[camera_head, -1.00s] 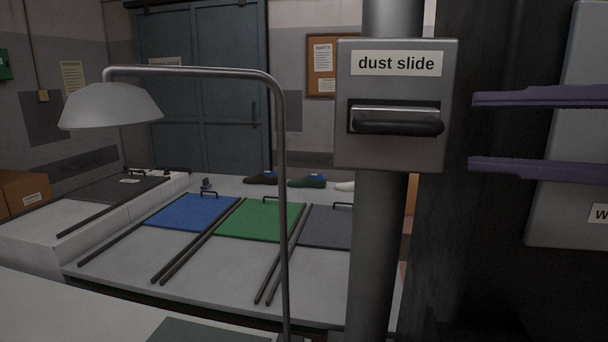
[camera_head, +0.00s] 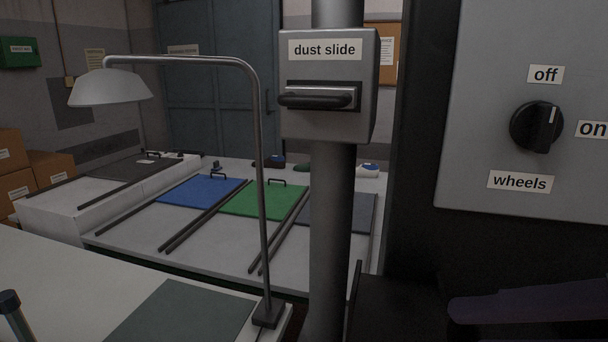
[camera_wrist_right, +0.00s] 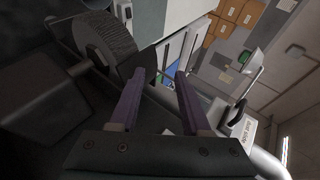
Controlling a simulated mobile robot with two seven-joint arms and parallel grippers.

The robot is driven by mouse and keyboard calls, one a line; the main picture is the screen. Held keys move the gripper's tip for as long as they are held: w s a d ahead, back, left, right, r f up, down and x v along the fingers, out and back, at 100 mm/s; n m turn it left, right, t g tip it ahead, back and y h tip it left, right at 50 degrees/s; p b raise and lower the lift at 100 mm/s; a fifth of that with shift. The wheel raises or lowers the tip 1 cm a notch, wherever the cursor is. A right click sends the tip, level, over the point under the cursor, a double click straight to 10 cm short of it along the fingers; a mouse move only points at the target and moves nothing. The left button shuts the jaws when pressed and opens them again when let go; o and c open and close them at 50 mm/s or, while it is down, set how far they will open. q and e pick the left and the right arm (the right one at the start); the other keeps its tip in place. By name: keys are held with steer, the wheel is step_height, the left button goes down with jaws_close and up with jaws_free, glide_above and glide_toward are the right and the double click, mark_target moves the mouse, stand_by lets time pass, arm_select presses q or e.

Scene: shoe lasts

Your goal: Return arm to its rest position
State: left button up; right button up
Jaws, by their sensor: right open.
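My right gripper (camera_wrist_right: 161,78) shows in the right wrist view with its two purple fingers apart and nothing between them. In the head view, a dark purple finger (camera_head: 520,306) of it shows at the lower right, below the panel with the wheels switch. It is apart from the grey dust slide box (camera_head: 328,120) on the pole. My left gripper is not in view.
A wheels knob (camera_head: 537,126) on a grey panel (camera_head: 480,90) points up toward "off". A lamp (camera_head: 110,88) on a bent stand is left of the pole (camera_head: 332,220). A dark ridged wheel (camera_wrist_right: 105,38) is close to the fingers in the wrist view. Blue (camera_head: 202,191) and green (camera_head: 264,201) mats lie behind.

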steer(key=s+d+f+n+g+h, duration=0.2)
steer(key=s+f+n+h, duration=0.25)
steer(key=s, duration=0.25)
steer(key=s+d+f+n+g+h, duration=0.2)
steer(key=s+f+n+h, duration=0.15)
steer(key=s+f, duration=0.35)
step_height(320, 180, up, 19)
steer(key=m+p, duration=0.1)
steer(key=p, duration=1.6)
steer(key=shift+h+p, duration=0.3)
steer(key=shift+f, duration=0.1)
